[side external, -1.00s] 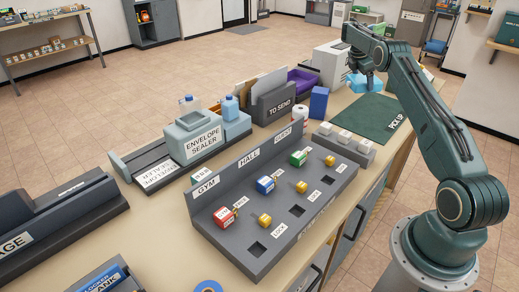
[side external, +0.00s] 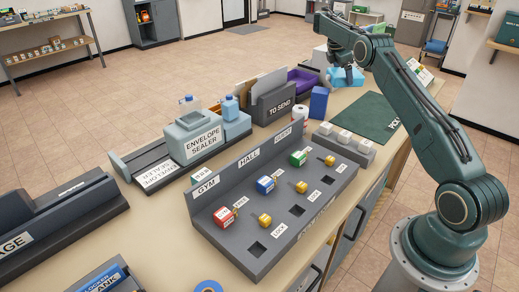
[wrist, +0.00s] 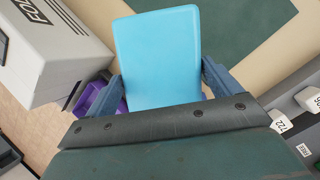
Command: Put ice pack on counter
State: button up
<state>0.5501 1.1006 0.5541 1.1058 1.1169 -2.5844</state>
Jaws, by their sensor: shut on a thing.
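The light blue ice pack (side external: 345,76) is between the fingers of my gripper (side external: 347,70), which is shut on it. In the wrist view the ice pack (wrist: 158,55) is a flat, rounded rectangle held between two blue-grey fingers (wrist: 163,88). It is over the far part of the tan counter (side external: 341,102), between the white machine and the green mat. Whether its underside touches the counter cannot be told. My arm hides part of that area.
The green mat (side external: 368,118) lies to the near right. The white machine (wrist: 58,45) stands close on the left in the wrist view. A purple tray (side external: 302,79), a blue box (side external: 319,102) and a grey sorter with white blocks (side external: 350,149) are nearby.

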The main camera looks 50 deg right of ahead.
aim_at(334, 74)
jog(key=shift+w+a+r, duration=0.1)
jog(key=shift+w+a, duration=0.15)
jog(key=shift+a, duration=0.45)
jog(key=shift+w+a+r, duration=0.15)
jog(key=shift+w+a, duration=0.1)
jog(key=shift+a, duration=0.5)
jog(key=shift+w+a+r, duration=0.1)
jog(key=shift+w+a, duration=0.15)
jog(key=shift+a, duration=0.45)
jog(key=a, duration=0.1)
jog(key=a+m, duration=0.1)
jog(key=a, duration=0.1)
jog(key=shift+w+a, duration=0.1)
jog(key=shift+w, duration=0.25)
jog(key=s+a+m+g, duration=0.1)
jog(key=a+m, duration=0.2)
jog(key=a, duration=1.2)
jog(key=s+a+m+g+y, duration=0.1)
jog(key=s+a+m, duration=0.1)
jog(key=a, duration=1.3)
jog(key=shift+s+a+r+m+g+y, duration=0.3)
jog(key=shift+r+m, duration=0.15)
jog(key=shift+m, duration=0.05)
